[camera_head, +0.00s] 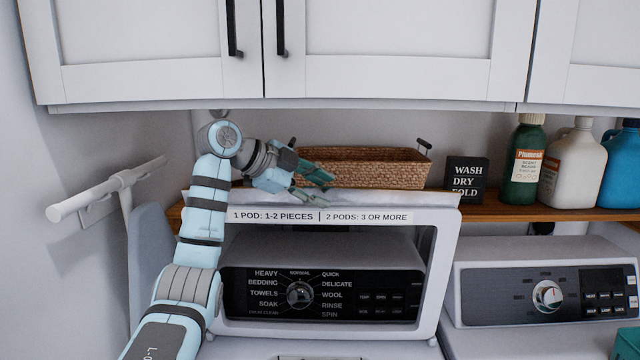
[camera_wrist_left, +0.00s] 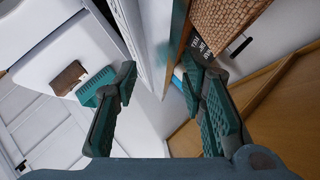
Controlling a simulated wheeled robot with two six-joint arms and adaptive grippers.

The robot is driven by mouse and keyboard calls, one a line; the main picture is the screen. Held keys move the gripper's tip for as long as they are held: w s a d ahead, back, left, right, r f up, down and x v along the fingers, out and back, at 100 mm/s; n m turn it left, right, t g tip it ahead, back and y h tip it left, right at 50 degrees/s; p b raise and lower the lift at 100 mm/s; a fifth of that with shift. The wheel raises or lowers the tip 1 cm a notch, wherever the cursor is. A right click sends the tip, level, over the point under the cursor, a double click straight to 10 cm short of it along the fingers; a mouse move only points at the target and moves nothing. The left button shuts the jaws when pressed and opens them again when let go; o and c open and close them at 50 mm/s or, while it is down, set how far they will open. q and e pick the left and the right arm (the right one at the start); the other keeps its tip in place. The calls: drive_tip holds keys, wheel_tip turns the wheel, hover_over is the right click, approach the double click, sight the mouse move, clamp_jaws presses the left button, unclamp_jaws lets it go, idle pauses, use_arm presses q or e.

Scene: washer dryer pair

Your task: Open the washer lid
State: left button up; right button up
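The washer lid (camera_head: 447,262) stands raised and roughly upright, a white frame with a clear window and a label strip along its top. The washer's black control panel (camera_head: 345,292) shows through the window. My left gripper (camera_head: 318,184) is at the lid's top edge, its fingers spread. In the left wrist view the fingers (camera_wrist_left: 165,105) are wide apart, with the lid's white edge (camera_wrist_left: 155,40) running up between them; I cannot tell whether either finger touches it. My right gripper is in neither view.
Behind the lid, a wooden shelf (camera_head: 555,212) holds a wicker basket (camera_head: 365,167), a black sign (camera_head: 466,181) and several bottles (camera_head: 523,165). White cabinets (camera_head: 380,75) hang above. The dryer (camera_head: 500,340) stands at right, with a teal item (camera_head: 627,343) on it. A white bar (camera_head: 105,190) is on the left wall.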

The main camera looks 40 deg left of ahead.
use_arm(q)
drive_tip(key=shift+w+d+f, duration=0.1)
drive_tip(key=shift+w+f, duration=0.2)
drive_tip(key=shift+w, duration=0.05)
clamp_jaws()
